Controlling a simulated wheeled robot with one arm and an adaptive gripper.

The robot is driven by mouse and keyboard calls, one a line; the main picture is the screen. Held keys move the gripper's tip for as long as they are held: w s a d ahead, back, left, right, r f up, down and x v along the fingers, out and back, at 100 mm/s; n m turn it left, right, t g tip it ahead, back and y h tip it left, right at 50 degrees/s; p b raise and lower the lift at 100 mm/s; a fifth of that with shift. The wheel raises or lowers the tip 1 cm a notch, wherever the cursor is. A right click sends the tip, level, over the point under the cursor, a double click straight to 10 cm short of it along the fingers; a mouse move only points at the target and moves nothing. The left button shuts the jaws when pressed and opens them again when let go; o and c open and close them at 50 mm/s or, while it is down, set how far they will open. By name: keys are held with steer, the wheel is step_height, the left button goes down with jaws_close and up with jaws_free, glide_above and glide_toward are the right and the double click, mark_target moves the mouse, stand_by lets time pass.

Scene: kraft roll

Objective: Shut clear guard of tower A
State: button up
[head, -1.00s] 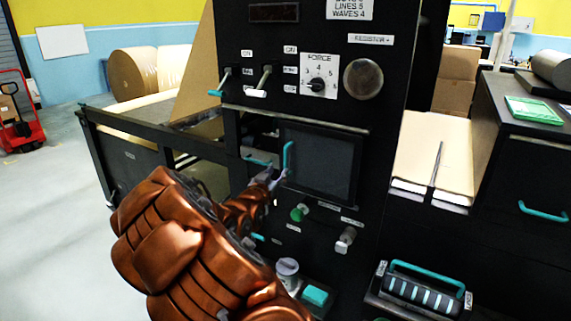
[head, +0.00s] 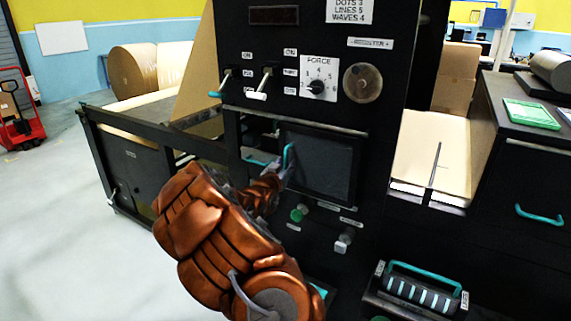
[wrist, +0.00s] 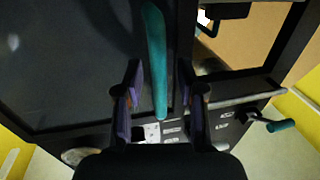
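The clear guard (head: 322,165) is a dark see-through panel in a black frame on the front of the black machine. Its upright teal handle (head: 289,157) is at the guard's left edge. I cannot tell whether the guard sits flush in its opening. My gripper (head: 283,176) is at the handle and partly hides its lower part. In the wrist view the handle (wrist: 156,60) runs between the two fingers of my gripper (wrist: 160,100), with a gap on each side. The fingers are open around it, and the guard pane (wrist: 65,65) fills the left side.
Above the guard are two toggle levers (head: 262,84), a force dial (head: 318,85) and a round knob (head: 362,83). A black roller with a teal handle (head: 424,280) lies at lower right. Open floor is at left.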

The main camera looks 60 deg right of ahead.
jaws_close()
stand_by(0.4)
stand_by(0.4)
